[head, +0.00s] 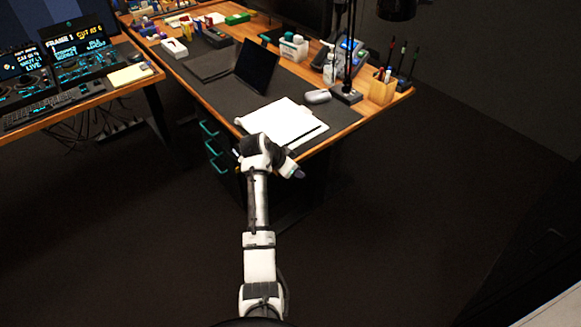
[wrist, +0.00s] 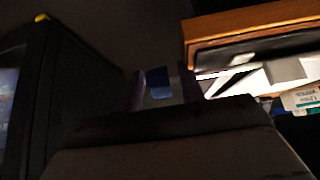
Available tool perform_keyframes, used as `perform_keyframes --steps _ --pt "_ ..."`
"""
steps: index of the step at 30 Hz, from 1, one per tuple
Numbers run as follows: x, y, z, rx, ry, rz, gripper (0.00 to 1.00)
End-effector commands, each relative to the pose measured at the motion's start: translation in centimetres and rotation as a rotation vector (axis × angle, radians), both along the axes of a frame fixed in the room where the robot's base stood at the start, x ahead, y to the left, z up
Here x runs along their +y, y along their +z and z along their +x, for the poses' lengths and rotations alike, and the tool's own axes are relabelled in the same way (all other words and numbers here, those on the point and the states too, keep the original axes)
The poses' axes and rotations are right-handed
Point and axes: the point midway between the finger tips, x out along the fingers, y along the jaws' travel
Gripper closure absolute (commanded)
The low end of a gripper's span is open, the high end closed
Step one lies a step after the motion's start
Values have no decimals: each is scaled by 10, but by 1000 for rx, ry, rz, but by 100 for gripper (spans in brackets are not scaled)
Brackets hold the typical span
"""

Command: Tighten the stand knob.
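I cannot make out a stand knob in either view. Control panels (head: 82,68) with lit screens stand on the left desk; they may be the trackball panel, but they are too small to tell. My gripper (head: 299,174) is low in front of the near edge of the wooden desk, well away from the panels. In the wrist view its two fingers (wrist: 162,84) stand apart, with a small blue patch between them that I cannot identify. I see nothing clearly held.
The wooden desk (head: 376,112) carries a notebook (head: 282,122), a dark tablet (head: 257,66), a mouse (head: 317,97), a lamp and a pen holder (head: 382,90). Drawers with green handles (head: 215,147) are under it, close to my arm. Dark floor to the right is clear.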

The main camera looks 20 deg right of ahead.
Motion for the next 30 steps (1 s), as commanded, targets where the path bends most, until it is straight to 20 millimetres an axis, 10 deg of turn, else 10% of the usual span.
perform_keyframes --steps 21,30 --pt "69 100 -24 -3 1 0 62" --pt "77 112 -28 1 1 1 62"
